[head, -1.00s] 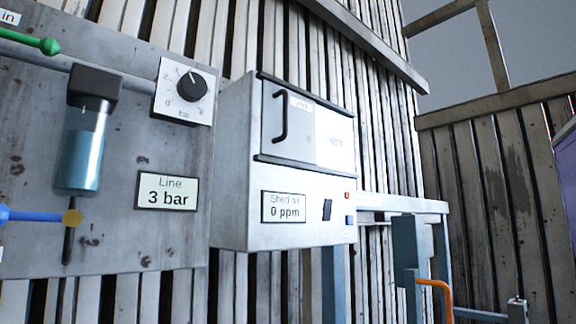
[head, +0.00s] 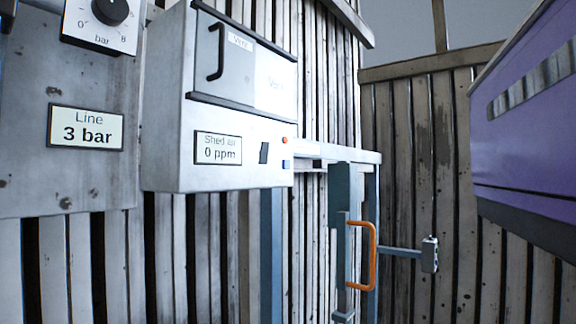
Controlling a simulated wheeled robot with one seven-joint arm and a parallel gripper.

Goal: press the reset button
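No part in view carries a readable reset label, so I cannot tell which one is the reset button. The white wall cabinet (head: 165,150) has several small parts on its lower front. These are a small red-orange round part (head: 284,140), a small blue square part (head: 286,164) below it, and a black tilted switch-like part (head: 264,153) to their left. A display (head: 218,149) beside them reads "Shed air 0 ppm". My gripper is not in view.
A grey panel (head: 60,180) at left holds a bar dial (head: 110,10) and a "Line 3 bar" display (head: 87,128). An orange handle (head: 374,255) and a small grey box on a bar (head: 429,254) stand right of the cabinet. A purple housing (head: 530,110) juts in at upper right.

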